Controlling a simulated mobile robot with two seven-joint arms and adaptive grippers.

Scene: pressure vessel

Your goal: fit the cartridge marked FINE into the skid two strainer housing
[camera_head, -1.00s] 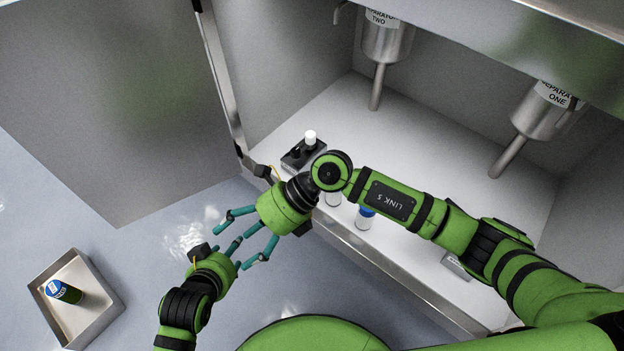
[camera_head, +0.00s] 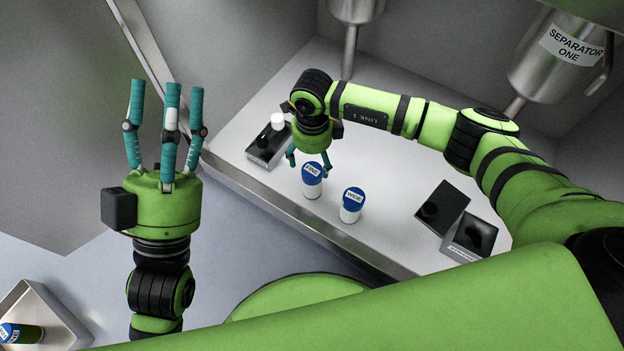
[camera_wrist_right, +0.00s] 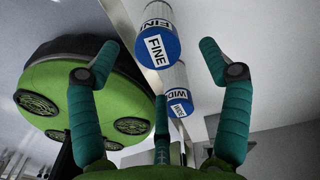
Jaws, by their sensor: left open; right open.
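The FINE cartridge (camera_head: 312,187), white with a blue labelled cap, stands on the cabinet floor near its front edge. In the right wrist view, the FINE cartridge (camera_wrist_right: 156,40) shows between my spread fingers. My right gripper (camera_head: 308,164) is open, right at this cartridge; contact cannot be told. My left gripper (camera_head: 165,110) is open and empty, fingers upward, left of the cabinet edge. I cannot tell which fitting is the skid two strainer housing.
The WIDE cartridge (camera_head: 352,206) stands close to the right of FINE. Separator one (camera_head: 560,55) hangs above. A tray (camera_head: 62,330) at lower left holds a blue-and-green cartridge (camera_head: 22,334). The cabinet floor's middle is clear.

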